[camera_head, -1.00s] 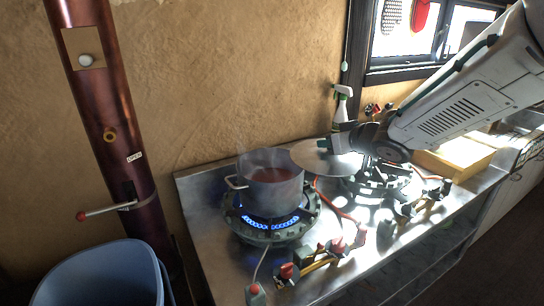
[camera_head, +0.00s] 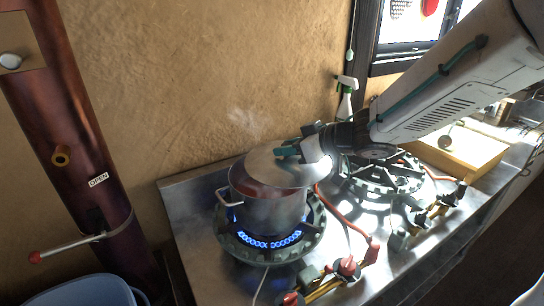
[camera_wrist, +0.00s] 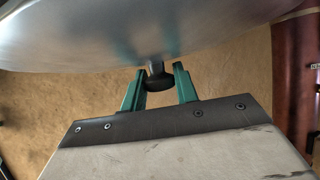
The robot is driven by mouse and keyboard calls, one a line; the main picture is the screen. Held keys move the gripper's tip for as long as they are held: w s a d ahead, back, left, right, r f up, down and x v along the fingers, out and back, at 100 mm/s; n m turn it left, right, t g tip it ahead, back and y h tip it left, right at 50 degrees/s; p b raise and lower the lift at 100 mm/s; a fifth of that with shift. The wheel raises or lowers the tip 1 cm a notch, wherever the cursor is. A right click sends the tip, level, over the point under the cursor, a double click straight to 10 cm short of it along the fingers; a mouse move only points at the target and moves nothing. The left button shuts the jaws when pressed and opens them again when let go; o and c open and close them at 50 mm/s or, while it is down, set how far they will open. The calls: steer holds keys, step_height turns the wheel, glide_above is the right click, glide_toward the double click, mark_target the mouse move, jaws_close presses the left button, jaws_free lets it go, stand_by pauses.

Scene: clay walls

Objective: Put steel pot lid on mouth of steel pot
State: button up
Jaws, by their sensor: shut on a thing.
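My gripper (camera_head: 288,152) is shut on the lid's knob from the upper right. In the wrist view, the green fingers (camera_wrist: 159,82) stand either side of the dark knob (camera_wrist: 159,80), and the lid (camera_wrist: 150,30) fills the top. Whether the lid touches the rim cannot be told.
The lit left burner (camera_head: 228,237) is under the pot; a second burner (camera_head: 385,180) is to its right. A spray bottle (camera_head: 345,98) stands by the wall. Gas valves (camera_head: 345,268) line the front. Steam rises beside the wall.

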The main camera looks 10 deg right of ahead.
mark_target(269, 158)
steer(key=a, duration=0.1)
steer(key=w+a, duration=0.1)
steer(key=a, duration=0.1)
steer(key=w+a, duration=0.1)
steer(key=shift+w+a+f, duration=0.2)
steer(key=shift+a+f, duration=0.1)
steer(key=shift+a, duration=0.05)
steer(key=shift+f, duration=1.7)
steer(key=o, duration=1.1)
steer(key=shift+f, duration=0.15)
steer(key=shift+c, duration=0.2)
